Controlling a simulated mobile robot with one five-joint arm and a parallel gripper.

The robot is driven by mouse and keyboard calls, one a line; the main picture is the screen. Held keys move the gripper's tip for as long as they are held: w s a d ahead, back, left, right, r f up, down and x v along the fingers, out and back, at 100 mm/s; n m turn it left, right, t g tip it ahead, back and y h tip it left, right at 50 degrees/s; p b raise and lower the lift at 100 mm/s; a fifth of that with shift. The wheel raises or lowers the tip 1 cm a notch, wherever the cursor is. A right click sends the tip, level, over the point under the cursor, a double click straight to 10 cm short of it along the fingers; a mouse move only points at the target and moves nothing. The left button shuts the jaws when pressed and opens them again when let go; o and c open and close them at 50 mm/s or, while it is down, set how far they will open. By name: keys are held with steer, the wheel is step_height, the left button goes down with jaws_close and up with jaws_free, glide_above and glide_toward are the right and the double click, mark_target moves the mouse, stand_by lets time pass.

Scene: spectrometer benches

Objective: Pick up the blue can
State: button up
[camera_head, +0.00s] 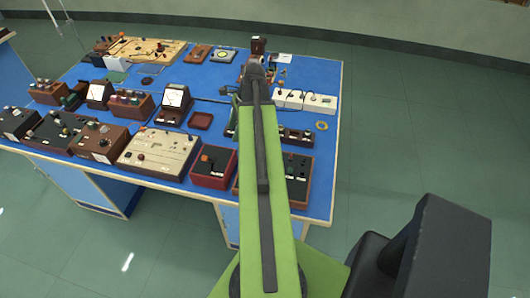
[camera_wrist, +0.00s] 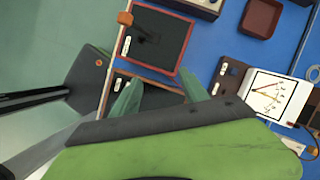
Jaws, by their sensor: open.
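I cannot make out a blue can in either view; my own arm hides part of the bench in the head view. My gripper (camera_wrist: 160,92) shows in the wrist view as two greenish fingertips, spread apart with nothing between them. It is over the edge of the blue bench (camera_wrist: 215,45), near a dark red-framed box.
The bench is crowded with instrument boxes, including a cream control panel (camera_head: 158,153), a red box (camera_head: 214,167) and a meter (camera_head: 175,97). Green floor (camera_head: 430,130) right of the bench is clear.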

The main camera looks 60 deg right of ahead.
steer(key=s+d+r+m+t, duration=0.15)
steer(key=s+d+m, duration=0.35)
steer(key=s+d, duration=0.75)
steer(key=shift+h, duration=0.4)
steer(key=b+x, duration=0.3)
steer(key=x, duration=0.1)
steer(key=s+a+b+x, duration=0.1)
steer(key=b+x, duration=0.3)
steer(key=s+b+x, duration=0.1)
steer(key=b+x, duration=0.3)
steer(key=shift+a+f, duration=0.3)
steer(key=shift+a, duration=0.05)
steer(key=shift+r, duration=0.1)
steer(key=b+x, duration=0.4)
steer(key=x, duration=0.1)
steer(key=shift+s, duration=0.35)
steer(key=shift+w+f+b, duration=0.15)
steer(key=shift+f+b, duration=0.15)
steer(key=shift+b, duration=0.15)
steer(key=shift+r, duration=0.2)
jaws_close()
